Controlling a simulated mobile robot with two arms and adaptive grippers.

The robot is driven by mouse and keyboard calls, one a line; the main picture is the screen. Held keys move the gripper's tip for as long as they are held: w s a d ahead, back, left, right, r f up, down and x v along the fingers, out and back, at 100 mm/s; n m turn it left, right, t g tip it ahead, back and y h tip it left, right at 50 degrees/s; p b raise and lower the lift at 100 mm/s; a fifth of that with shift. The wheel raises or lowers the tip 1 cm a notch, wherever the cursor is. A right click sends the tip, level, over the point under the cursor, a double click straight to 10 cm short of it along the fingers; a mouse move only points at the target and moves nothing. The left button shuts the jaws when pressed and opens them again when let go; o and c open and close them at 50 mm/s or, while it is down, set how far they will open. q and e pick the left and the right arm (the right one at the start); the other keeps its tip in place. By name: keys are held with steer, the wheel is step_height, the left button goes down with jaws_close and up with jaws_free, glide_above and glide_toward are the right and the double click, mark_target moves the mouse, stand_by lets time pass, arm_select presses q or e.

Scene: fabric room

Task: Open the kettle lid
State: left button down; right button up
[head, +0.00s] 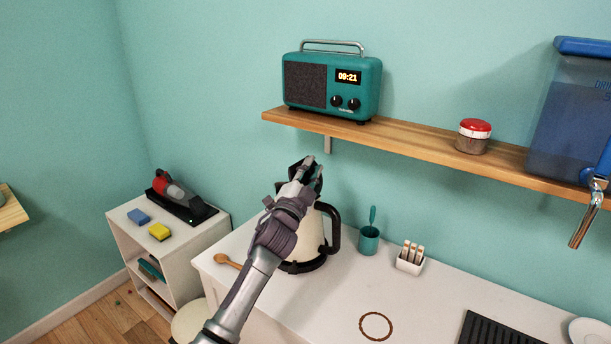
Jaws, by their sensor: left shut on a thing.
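The kettle (311,236) has a cream body, a black base and a black handle on its right side. It stands upright on the white counter near the left end. My left gripper (305,172) is over the top of the kettle, shut on the dark lid (318,183). The lid is mostly hidden behind the fingers, and I cannot tell clearly how far it is raised. My arm covers the left and front of the kettle. My right gripper is not in view.
A wooden shelf (420,142) above the counter carries a teal radio (331,84), a red-lidded jar (473,136) and a blue water dispenser (575,115). A teal cup (369,240) and a white holder (410,262) stand right of the kettle. A wooden spoon (227,261) lies left.

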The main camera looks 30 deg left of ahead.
arm_select(q)
steer(key=shift+d+r+m+t+h+b, duration=0.1)
steer(key=shift+d+m+t+h+b, duration=0.4)
steer(key=shift+m, duration=0.8)
steer(key=shift+d, duration=0.25)
steer(key=c, duration=1)
jaws_free()
steer(key=shift+c, duration=0.2)
steer(key=shift+s, duration=0.15)
steer(key=a+v, duration=0.1)
steer(key=v, duration=1)
steer(key=shift+s+d, duration=0.45)
